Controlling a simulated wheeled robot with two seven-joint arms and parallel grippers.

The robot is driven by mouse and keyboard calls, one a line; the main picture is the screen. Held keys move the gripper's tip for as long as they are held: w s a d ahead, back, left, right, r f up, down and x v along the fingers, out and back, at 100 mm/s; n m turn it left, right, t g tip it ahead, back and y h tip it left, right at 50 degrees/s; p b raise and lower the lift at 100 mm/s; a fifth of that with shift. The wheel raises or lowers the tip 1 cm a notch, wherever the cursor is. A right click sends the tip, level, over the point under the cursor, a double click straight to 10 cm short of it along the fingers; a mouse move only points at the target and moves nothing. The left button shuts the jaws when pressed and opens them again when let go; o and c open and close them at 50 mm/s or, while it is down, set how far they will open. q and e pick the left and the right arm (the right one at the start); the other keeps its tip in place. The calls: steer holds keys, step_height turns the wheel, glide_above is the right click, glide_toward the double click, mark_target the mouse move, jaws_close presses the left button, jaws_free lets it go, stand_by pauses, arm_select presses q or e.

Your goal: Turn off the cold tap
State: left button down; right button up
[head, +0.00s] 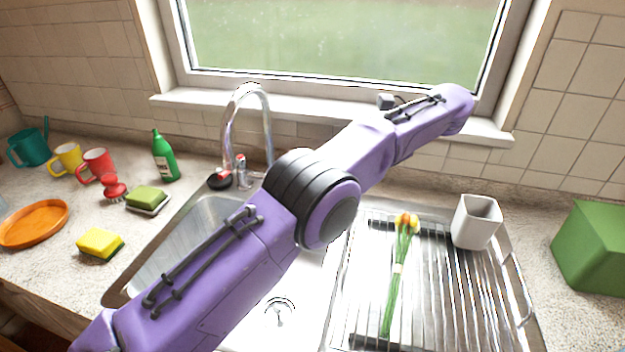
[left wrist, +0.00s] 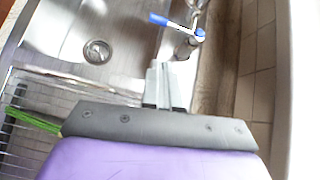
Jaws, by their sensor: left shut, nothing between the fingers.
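The cold tap has a blue lever (left wrist: 178,28) on a chrome body, seen in the left wrist view just beyond my fingers. The lever sticks out to the left, over the sink side. My left gripper (left wrist: 158,68) is shut and empty, its fingertips pointing toward the tap with a gap that I cannot judge exactly. In the head view my left arm crosses over the sink and hides the cold tap. The curved chrome spout (head: 229,125) and the red-marked tap (head: 241,166) show left of the arm. My right gripper is not in view.
The sink basin (left wrist: 60,35) lies beside the tap. A drying rack (head: 440,300) holds orange tulips (head: 400,265) and a white cup (head: 475,222). A green bottle (head: 164,157), sponges and mugs stand on the left counter. The window sill (head: 310,108) and tiled wall are close behind.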

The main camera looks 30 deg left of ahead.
arm_select(q)
steer(key=s+r+b+x, duration=0.1)
steer(key=b+x, duration=0.1)
steer(key=x, duration=1.1)
steer(key=shift+a+m+h, duration=0.3)
steer(key=shift+a+h, duration=0.1)
steer(key=shift+w, duration=0.1)
